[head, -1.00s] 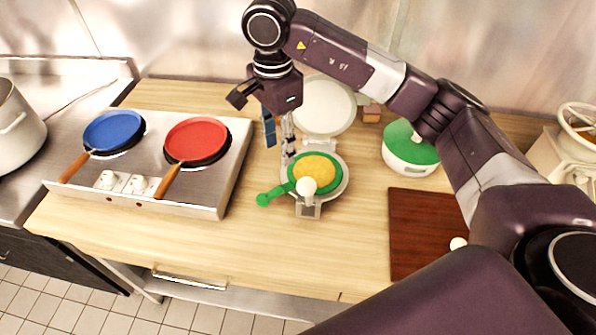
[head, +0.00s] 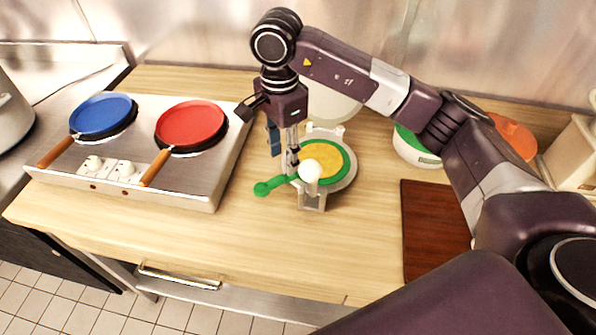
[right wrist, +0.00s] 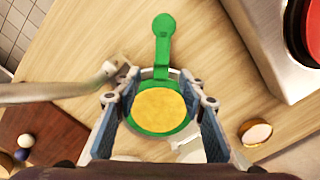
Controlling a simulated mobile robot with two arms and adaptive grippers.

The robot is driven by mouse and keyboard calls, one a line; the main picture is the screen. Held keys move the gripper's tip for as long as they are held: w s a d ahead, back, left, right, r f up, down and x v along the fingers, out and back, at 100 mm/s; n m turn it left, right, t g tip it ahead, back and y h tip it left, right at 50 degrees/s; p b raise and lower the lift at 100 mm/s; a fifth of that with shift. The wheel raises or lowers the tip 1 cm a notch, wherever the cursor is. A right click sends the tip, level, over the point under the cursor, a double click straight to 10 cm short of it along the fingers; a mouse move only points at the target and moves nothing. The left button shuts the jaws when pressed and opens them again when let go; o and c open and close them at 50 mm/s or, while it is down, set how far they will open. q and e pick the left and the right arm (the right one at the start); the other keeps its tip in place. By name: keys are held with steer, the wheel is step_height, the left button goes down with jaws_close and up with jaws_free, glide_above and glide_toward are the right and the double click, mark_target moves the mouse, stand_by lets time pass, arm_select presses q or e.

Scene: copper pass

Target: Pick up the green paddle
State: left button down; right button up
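The green paddle (head: 270,187) lies on the base of an open press (head: 313,200), a yellow flat disc (head: 318,156) on its round part. Its handle sticks out to the left in the head view and upward in the right wrist view (right wrist: 162,45). My right gripper (head: 292,168) points down over the paddle, near where handle and round part meet. In the right wrist view my right gripper (right wrist: 161,85) is open, its two blue-padded fingers apart on either side of the paddle, nothing held. I cannot tell whether the fingertips touch anything. My left gripper is not in view.
The press's white lever knob (head: 310,171) stands close to my right fingers. A stove (head: 130,185) with a blue pan (head: 101,115) and a red pan (head: 190,125) is at the left. A brown board (head: 430,230) lies at the right. The front counter is clear.

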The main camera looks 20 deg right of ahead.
mark_target(282, 176)
steer(key=shift+a+f+p, duration=0.1)
steer(key=shift+f+p, duration=0.4)
steer(key=shift+f, duration=0.3)
steer(key=f, duration=0.1)
steer(key=f+p, duration=0.1)
steer(key=f, duration=0.1)
steer(key=shift+a+f+p, duration=0.2)
steer(key=shift+f+p, duration=0.05)
steer(key=shift+p, duration=0.05)
steer(key=shift+f, duration=0.4)
steer(key=shift+w, duration=0.1)
jaws_close()
